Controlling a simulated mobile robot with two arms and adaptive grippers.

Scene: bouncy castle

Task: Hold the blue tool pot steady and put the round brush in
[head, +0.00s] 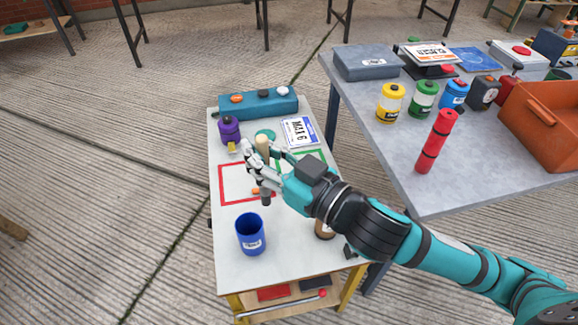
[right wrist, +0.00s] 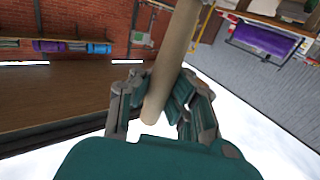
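The blue tool pot (head: 251,238) stands upright near the front left of the small white table, with a small white label on its side. Its mouth faces up and no tool shows in it. My right gripper (head: 260,168) is above the table, behind the pot, with its fingers around the pale wooden handle of the round brush (head: 262,146). A dark end shows below the fingers. In the right wrist view the brush handle (right wrist: 172,60) runs between the fingers (right wrist: 160,105). My left gripper is not in view, and nothing holds the pot.
The white table (head: 228,275) carries a teal block (head: 258,104), a purple container (head: 229,129), a license-plate-like card (head: 299,131) and red and green outlines. A brown item (head: 324,229) is partly behind my arm. A grey table (head: 440,190) with several canisters stands right.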

